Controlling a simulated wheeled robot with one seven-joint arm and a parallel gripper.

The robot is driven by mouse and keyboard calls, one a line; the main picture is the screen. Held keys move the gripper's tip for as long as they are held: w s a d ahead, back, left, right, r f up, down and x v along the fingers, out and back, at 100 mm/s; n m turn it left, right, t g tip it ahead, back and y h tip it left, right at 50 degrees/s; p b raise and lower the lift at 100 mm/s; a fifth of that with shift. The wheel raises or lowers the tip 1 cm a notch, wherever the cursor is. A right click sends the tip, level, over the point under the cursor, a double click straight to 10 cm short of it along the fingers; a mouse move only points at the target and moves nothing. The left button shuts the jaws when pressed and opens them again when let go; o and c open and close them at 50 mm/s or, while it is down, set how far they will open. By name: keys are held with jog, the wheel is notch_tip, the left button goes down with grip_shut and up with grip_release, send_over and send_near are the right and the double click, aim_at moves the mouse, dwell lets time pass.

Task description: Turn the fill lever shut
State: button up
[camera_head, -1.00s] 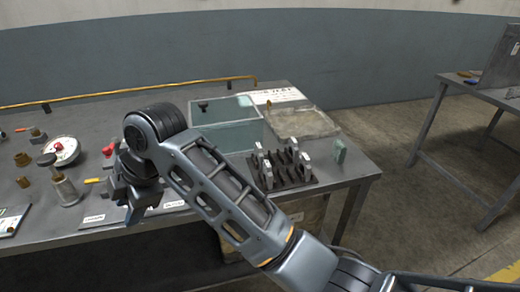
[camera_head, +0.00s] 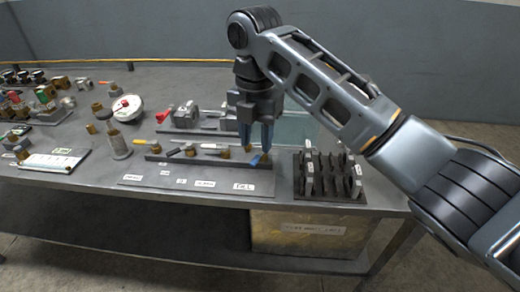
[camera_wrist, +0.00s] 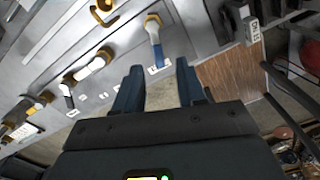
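The lever at the right end of the valve row has a blue handle (camera_head: 257,159) and a brass body (camera_head: 264,156). A label plate (camera_head: 243,187) in front of it seems to read FILL. The lever also shows in the wrist view (camera_wrist: 155,42), its handle pointing toward my gripper. My gripper (camera_head: 256,146) points down just above and behind this lever, its two blue fingers apart with nothing between them. In the wrist view my gripper (camera_wrist: 159,72) is open, and the handle's end lies in line with the gap. Contact cannot be told.
Other levers (camera_head: 215,149) sit to the left on the same rail. A black rack (camera_head: 316,190) with upright pieces stands close on the right. A greenish clear bin (camera_head: 300,127) is behind. A gauge (camera_head: 128,108) and brass fittings stand further left.

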aim_at(255, 159)
jog(key=shift+f, duration=1.95)
jog(key=shift+a, duration=0.1)
jog(key=shift+c, duration=0.4)
grip_shut()
